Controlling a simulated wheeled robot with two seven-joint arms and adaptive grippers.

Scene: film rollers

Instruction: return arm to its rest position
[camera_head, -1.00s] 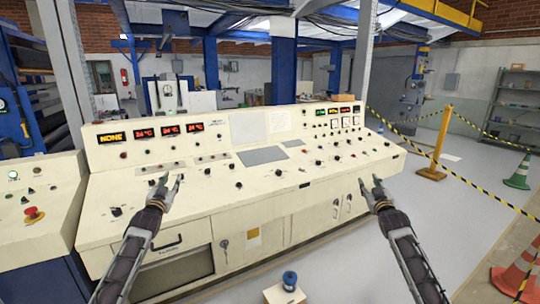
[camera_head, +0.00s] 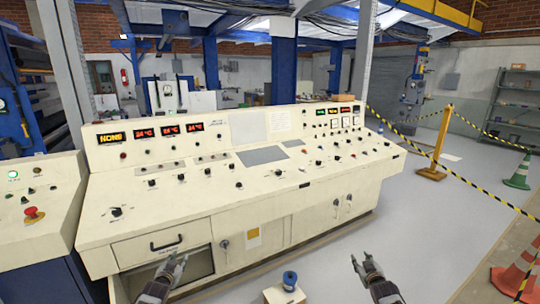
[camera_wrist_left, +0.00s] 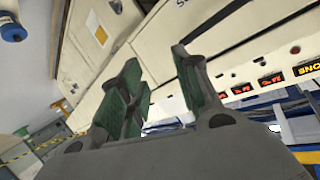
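My left gripper (camera_head: 173,266) is low in front of the cream control console (camera_head: 235,205), near the drawer with the black handle. Its fingers stand apart with nothing between them. In the left wrist view the same gripper (camera_wrist_left: 160,95) shows its green finger pads with a gap between them. My right gripper (camera_head: 366,263) is to the right of the console's front, over the grey floor, with its fingers apart and empty. Both forearms run out of the bottom of the head view.
A small stand (camera_head: 284,294) with a blue round object (camera_head: 290,280) is between the grippers at the bottom. A side panel with a red button (camera_head: 34,214) is at left. Yellow post (camera_head: 437,145), barrier tape and cones are at right. The floor near the right gripper is clear.

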